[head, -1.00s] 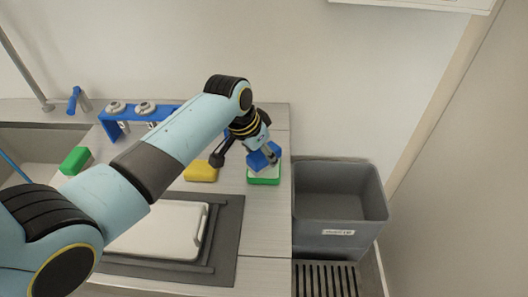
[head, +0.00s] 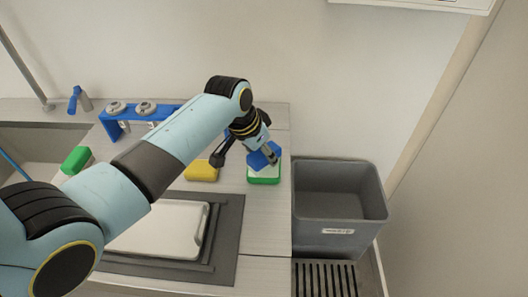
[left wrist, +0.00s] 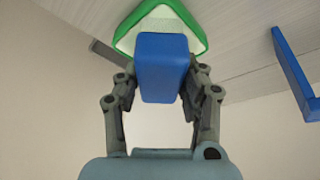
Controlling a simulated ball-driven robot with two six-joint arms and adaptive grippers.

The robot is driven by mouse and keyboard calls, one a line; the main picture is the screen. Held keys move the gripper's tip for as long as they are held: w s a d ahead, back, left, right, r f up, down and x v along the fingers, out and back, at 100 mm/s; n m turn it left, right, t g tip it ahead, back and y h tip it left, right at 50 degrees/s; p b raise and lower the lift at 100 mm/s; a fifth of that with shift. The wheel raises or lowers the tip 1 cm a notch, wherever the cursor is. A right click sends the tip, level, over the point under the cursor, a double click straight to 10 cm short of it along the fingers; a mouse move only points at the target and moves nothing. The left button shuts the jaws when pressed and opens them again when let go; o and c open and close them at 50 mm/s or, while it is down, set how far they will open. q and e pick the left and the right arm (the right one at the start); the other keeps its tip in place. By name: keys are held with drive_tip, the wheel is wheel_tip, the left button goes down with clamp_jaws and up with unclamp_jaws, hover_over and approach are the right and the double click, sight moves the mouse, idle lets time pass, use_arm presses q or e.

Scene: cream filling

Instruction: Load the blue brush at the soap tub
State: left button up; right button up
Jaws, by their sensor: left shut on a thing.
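My left gripper (head: 262,153) is shut on the blue brush (left wrist: 162,66), whose block sits between both fingers in the left wrist view. In the head view the blue brush (head: 260,158) is low over the soap tub (head: 264,179), a green tub with white contents, at the counter's right end. In the left wrist view the soap tub (left wrist: 202,45) shows its green rim and pale soap just beyond the brush. The brush's far end overlaps the soap, and I cannot tell how deep it touches. My right gripper does not show.
A yellow sponge (head: 201,171) lies left of the tub. A green block (head: 76,160) lies by the sink. A blue rack (head: 112,128) stands at the back. A white tray (head: 160,240) lies on a dark mat (head: 226,240). A grey bin (head: 338,228) stands right of the counter.

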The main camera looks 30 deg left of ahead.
use_arm(q)
drive_tip(key=shift+s+f, duration=0.1)
wheel_tip(320, 180, up, 3)
drive_tip(key=p, duration=0.3)
wheel_tip(320, 180, up, 2)
drive_tip(key=shift+r+p, duration=0.15)
drive_tip(key=shift+p, duration=0.45)
drive_tip(key=shift+r, duration=0.95)
drive_tip(key=shift+d, duration=0.1)
